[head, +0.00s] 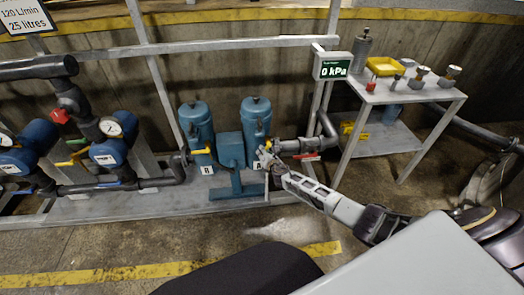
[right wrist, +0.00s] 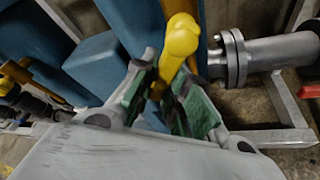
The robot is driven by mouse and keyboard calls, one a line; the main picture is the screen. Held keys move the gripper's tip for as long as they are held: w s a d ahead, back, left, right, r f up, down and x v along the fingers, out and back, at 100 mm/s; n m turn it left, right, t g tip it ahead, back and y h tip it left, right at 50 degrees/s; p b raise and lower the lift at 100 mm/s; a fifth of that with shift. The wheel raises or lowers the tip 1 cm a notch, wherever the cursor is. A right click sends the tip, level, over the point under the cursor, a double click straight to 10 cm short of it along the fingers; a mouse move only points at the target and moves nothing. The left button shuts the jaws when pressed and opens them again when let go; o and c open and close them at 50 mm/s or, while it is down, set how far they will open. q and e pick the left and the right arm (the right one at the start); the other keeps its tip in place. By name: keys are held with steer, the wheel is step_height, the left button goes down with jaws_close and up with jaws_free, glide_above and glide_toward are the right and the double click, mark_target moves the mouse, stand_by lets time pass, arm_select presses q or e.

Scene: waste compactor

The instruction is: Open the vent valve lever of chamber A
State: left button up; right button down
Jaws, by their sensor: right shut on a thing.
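Chamber A is the blue canister (head: 256,118) with the "A" label, on the right of a pair on the skid. Its yellow vent lever (right wrist: 181,38) shows large in the right wrist view, in front of the blue body. My right gripper (head: 266,158) reaches in from the right to the front of chamber A. In the right wrist view its green-padded fingers (right wrist: 172,98) are closed on the lower part of the yellow lever. In the head view the gripper mostly hides this lever. My left gripper is not in view.
Chamber B (head: 197,125) stands to the left with its own yellow lever (head: 201,151). A grey pipe with a red handle (head: 306,156) lies right of chamber A. A display (head: 333,66) reads 0 kPa. A side table (head: 405,90) holds small parts. The front floor is clear.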

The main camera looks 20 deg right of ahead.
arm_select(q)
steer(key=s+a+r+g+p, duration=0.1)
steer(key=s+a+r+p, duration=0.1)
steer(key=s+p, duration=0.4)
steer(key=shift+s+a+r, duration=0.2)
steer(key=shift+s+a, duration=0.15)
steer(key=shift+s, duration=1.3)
arm_select(e)
steer(key=shift+s+d+f+n+g+h, duration=0.2)
steer(key=shift+d+n+h, duration=0.25)
steer(key=shift+n, duration=0.35)
steer(key=shift+s+d+f+n+g+h, duration=0.15)
steer(key=shift+d+n+g+h, duration=0.3)
steer(key=shift+n, duration=0.35)
steer(key=shift+s+d+f+n+g+h, duration=0.2)
steer(key=shift+d+n+h, duration=0.3)
steer(key=shift+n, duration=0.3)
steer(key=c, duration=1.4)
jaws_free()
steer(key=shift+d, duration=0.1)
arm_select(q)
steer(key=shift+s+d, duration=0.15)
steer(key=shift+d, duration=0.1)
arm_select(e)
steer(key=shift+s+r, duration=0.1)
steer(key=shift+r, duration=0.05)
